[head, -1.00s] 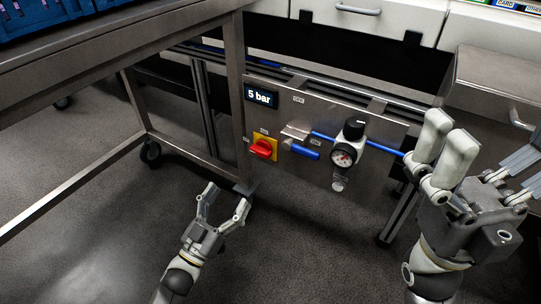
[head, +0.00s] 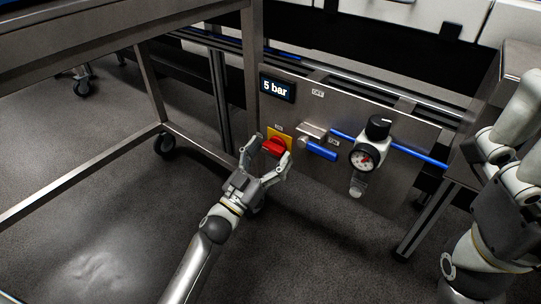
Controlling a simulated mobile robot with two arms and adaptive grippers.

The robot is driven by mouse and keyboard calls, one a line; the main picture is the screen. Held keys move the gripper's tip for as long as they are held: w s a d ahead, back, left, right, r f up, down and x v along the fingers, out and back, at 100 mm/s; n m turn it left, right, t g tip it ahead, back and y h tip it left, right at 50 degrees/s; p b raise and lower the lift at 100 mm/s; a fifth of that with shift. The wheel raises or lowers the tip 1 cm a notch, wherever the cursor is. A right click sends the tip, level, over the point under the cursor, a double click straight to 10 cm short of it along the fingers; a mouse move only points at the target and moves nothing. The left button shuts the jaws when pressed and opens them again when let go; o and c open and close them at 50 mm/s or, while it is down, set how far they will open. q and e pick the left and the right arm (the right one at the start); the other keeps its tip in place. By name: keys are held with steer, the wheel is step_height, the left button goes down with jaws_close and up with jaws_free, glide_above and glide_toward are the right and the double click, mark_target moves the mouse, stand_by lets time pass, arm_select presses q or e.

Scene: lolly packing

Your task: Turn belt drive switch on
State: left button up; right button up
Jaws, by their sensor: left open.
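The belt drive switch, a red rotary knob (head: 273,147) on a yellow plate (head: 288,134), sits on the lower left of a metal control panel (head: 335,110). Its handle appears to lie roughly sideways. A small label above it is too small to read. My left gripper (head: 265,157) is open, with its fingertips just in front of the knob, one to its left and one at its lower right. I cannot tell whether they touch it.
A display reading "5 bar" (head: 277,88) is above the switch. A blue-handled valve (head: 320,150) and a pressure gauge (head: 362,157) with a black knob sit to its right. A metal table leg (head: 252,75) stands close left. The floor below is clear.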

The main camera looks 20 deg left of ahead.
arm_select(q)
steer(key=shift+w+r, duration=0.1)
steer(key=shift+w, duration=0.15)
steer(key=c, duration=1)
